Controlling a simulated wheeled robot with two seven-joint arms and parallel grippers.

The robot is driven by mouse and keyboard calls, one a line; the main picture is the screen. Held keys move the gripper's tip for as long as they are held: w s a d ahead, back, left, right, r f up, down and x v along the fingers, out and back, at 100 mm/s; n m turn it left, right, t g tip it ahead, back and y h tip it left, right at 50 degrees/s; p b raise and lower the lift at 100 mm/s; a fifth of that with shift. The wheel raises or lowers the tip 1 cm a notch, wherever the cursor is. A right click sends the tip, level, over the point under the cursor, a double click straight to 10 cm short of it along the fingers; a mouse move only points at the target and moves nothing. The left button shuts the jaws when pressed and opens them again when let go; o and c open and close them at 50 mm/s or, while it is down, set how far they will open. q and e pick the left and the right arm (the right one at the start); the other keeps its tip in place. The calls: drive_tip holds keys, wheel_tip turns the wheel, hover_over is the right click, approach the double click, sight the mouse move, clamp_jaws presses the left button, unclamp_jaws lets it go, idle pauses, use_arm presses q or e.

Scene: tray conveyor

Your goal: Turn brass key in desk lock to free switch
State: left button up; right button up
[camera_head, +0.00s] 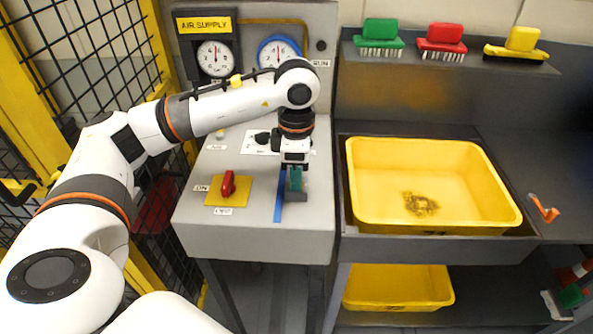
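My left gripper (295,178) points down over the right part of the grey desk (255,230). Teal parts show at its fingertips, just above a small grey block (299,197) by a blue stripe (279,205). I cannot make out the brass key or the lock; the gripper may hide them. I cannot tell whether the fingers are open or shut. The red switch (228,184) sits on a yellow plate (240,190) at the desk's left, with small labels beside and below it. My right gripper is not in view.
Gauges and an air supply sign (204,24) are on the panel behind the desk. A yellow tub (360,180) sits in the counter to the right, with another below. Green, red and yellow brushes are on a shelf above. A yellow-framed mesh fence (90,50) stands left.

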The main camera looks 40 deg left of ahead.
use_arm(q)
drive_tip(key=o, duration=0.4)
wheel_tip(320, 180, up, 12)
idle(0.4)
